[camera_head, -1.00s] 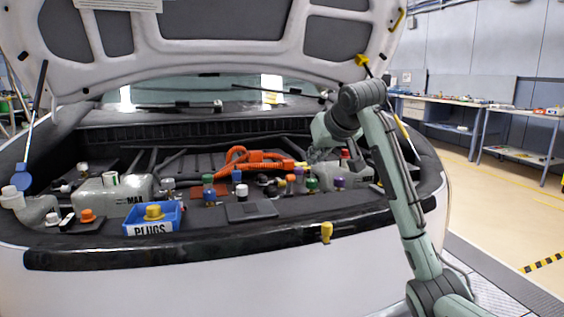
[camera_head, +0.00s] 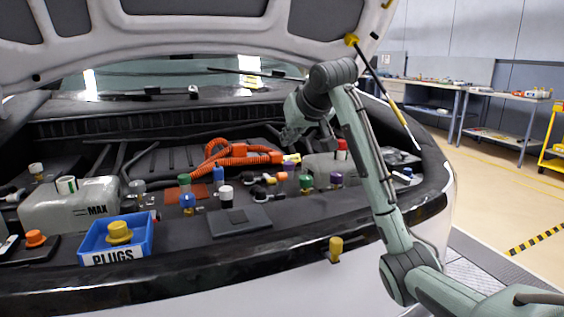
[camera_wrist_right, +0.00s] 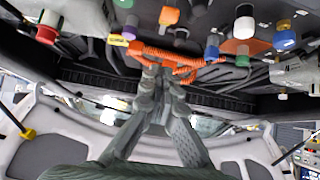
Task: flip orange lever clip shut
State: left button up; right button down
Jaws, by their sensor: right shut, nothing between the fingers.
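Ribbed orange hoses (camera_head: 225,155) lie in the middle of the open engine bay and end in an orange connector block (camera_head: 268,157) on the right. The connector also shows in the right wrist view (camera_wrist_right: 181,71), just beyond my fingertips. I cannot make out the lever clip or its position on the connector. My right gripper (camera_head: 290,138) is shut and empty, above and slightly behind the connector. In the right wrist view its fingertips (camera_wrist_right: 163,72) overlap the orange parts, but I cannot tell whether they touch. My left gripper is not in view.
Several coloured caps, including a green one (camera_head: 306,183) and a purple one (camera_head: 336,179), stand near the connector. A blue plugs bin (camera_head: 88,243) and a white tank (camera_head: 40,208) stand at left. The raised hood (camera_head: 180,38) hangs above.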

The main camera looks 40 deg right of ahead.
send_over(281, 184)
jog(key=w, duration=0.3)
notch_tip(281, 184, down, 6)
jog(key=shift+s+d+f+p, duration=0.15)
jog(key=shift+s+f+p, duration=0.2)
jog(key=shift+s+f, duration=0.75)
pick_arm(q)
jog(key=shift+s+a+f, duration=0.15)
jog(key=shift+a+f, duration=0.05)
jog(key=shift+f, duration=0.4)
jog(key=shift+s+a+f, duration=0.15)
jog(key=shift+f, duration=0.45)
pick_arm(e)
jog(key=shift+s+f, duration=0.1)
jog(key=shift+s, duration=0.35)
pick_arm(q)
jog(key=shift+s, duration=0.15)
